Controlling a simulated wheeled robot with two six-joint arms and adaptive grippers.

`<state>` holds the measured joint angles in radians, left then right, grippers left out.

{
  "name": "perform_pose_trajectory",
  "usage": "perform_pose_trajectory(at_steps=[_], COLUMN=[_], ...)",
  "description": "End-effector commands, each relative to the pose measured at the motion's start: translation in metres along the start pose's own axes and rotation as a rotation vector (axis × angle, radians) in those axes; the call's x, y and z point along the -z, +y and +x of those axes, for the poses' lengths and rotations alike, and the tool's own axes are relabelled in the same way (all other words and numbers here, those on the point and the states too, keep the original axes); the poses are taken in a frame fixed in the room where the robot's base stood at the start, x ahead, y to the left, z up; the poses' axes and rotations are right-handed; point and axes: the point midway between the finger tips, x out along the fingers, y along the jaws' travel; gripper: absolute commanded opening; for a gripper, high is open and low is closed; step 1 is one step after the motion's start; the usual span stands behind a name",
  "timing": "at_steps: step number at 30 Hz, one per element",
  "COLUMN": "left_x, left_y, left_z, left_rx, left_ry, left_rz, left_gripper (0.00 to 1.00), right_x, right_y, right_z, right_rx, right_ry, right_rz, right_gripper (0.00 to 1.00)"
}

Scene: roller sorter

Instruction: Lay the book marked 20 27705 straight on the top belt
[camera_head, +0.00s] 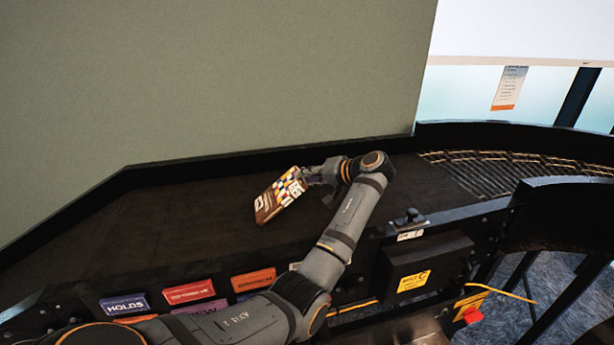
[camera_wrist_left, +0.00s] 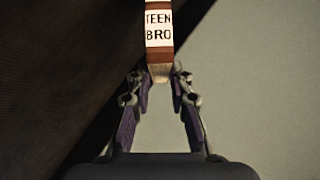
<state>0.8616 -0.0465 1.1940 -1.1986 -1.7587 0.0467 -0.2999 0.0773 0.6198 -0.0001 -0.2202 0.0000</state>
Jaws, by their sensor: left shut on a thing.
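The book (camera_head: 279,195) has a brown cover with a pattern of coloured and white blocks. It is tilted at the black top belt (camera_head: 170,215) in the head view; I cannot tell whether it touches the belt. My left gripper (camera_head: 307,177) is shut on the book's right end. In the left wrist view the book's brown spine (camera_wrist_left: 159,60) has a white label reading TEEN BRO, between the fingers of my left gripper (camera_wrist_left: 160,82). The number 20 27705 cannot be read. My right gripper is not in view.
Below the belt's front edge are labels, including a blue HOLDS sign (camera_head: 125,304) and a red sign (camera_head: 189,291). A curved roller section (camera_head: 500,172) is at the right. A wall (camera_head: 200,80) stands behind. The belt's left part is clear.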

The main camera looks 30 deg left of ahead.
Motion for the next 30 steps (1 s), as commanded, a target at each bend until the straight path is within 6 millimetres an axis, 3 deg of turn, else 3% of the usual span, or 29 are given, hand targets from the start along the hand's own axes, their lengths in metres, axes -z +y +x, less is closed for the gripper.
perform_pose_trajectory(at_steps=[3, 4, 9, 20, 23, 30], left_x=[-0.002, -0.002, -0.002, 0.002, -0.001, -0.001], left_y=[0.003, 0.004, 0.003, -0.003, 0.003, 0.004], left_z=[0.002, 0.002, 0.002, -0.002, -0.017, -0.077], left_rx=[0.001, 0.0, 0.0, 0.0, -0.004, -0.004], left_ry=[0.001, 0.0, 0.0, 0.001, 0.003, 0.003], left_rz=[0.0, 0.001, 0.001, -0.001, -0.001, -0.001], left_gripper=[0.0, 0.21, 0.43, 0.43, 0.43, 0.43], right_x=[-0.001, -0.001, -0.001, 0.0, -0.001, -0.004], right_y=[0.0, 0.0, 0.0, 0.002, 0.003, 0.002], right_z=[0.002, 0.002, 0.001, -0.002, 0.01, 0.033], right_rx=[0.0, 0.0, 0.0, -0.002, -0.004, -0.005], right_ry=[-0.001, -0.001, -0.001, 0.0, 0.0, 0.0], right_rz=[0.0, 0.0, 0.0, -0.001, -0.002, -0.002], right_gripper=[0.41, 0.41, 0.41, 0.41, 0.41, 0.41])
